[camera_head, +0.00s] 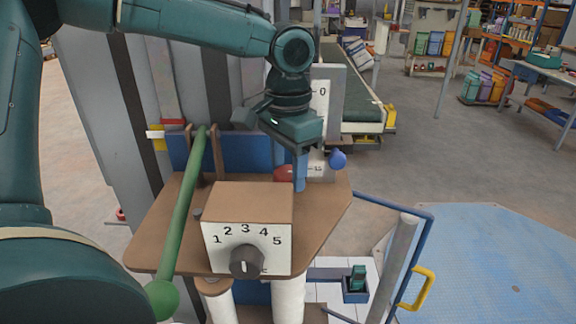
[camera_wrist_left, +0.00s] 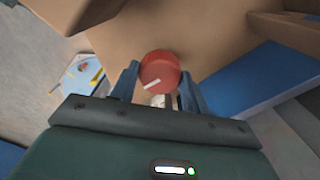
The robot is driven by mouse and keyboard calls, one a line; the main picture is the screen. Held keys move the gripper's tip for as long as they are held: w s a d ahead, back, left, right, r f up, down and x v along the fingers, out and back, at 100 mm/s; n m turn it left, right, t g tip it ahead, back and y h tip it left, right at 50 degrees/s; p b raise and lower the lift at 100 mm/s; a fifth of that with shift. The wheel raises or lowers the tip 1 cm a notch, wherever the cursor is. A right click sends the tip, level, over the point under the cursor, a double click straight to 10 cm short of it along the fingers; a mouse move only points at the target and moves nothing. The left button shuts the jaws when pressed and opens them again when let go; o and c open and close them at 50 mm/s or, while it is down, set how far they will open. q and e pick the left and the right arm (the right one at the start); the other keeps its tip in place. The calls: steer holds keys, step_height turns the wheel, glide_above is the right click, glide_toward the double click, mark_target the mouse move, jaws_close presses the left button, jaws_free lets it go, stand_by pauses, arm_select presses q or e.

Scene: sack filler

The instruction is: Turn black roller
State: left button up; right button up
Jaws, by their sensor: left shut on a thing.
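A dark round knob (camera_head: 246,262), the only black roller-like part I can make out, sits on the front of a brown box (camera_head: 250,197) below a dial marked 1 to 5. My left gripper (camera_head: 300,172) points down behind that box, apart from the dark knob. In the left wrist view its blue fingers (camera_wrist_left: 157,88) are on either side of a red knob (camera_wrist_left: 160,68) with a white mark, and are shut on it. The red knob (camera_head: 284,174) is partly hidden in the head view. My right gripper is not in view.
A long green lever (camera_head: 183,215) with a ball end stands left of the box on the brown panel (camera_head: 165,240). A blue ball (camera_head: 338,159) is just right of my left gripper. A blue rail with a yellow handle (camera_head: 424,288) stands at the right.

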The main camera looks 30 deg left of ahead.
arm_select(q)
steer(key=n, duration=0.4)
steer(key=shift+n, duration=0.4)
steer(key=n, duration=0.4)
steer(key=shift+n, duration=0.3)
steer(key=n, duration=0.4)
steer(key=shift+n, duration=1.8)
steer(key=o, duration=1)
steer(key=shift+r, duration=0.1)
